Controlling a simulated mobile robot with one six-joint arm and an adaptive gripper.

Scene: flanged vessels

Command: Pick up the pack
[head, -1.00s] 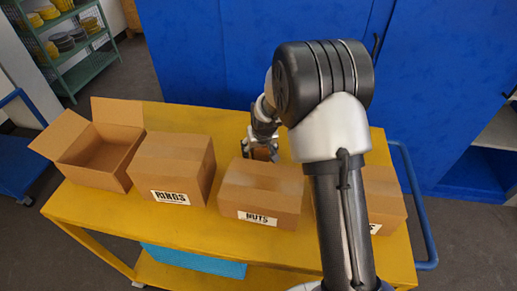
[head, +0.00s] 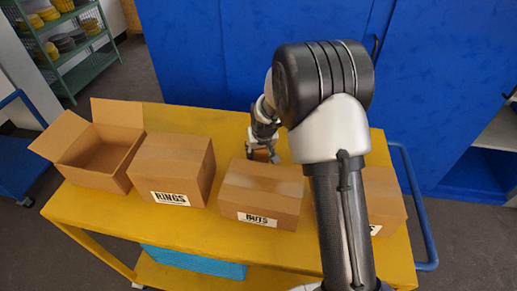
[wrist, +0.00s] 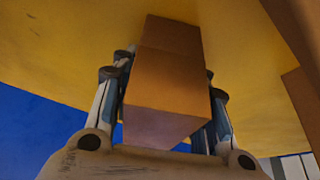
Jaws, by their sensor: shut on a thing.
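The pack (wrist: 168,80) is a plain brown block in the wrist view. It sits between the two fingers of my gripper (wrist: 168,100), which are shut on its sides. Yellow tabletop shows behind it, and I cannot tell whether it touches the table. In the head view my gripper (head: 262,154) is behind the box labelled NUTS (head: 262,194), low over the yellow table (head: 228,125). The pack is not clear between the fingers there.
A box labelled RINGS (head: 172,168) and an open, empty-looking box (head: 100,150) stand to the left. Another box (head: 384,198) is partly hidden behind my arm at the right. Blue cabinets (head: 220,50) stand behind the table. Free tabletop shows at the back left.

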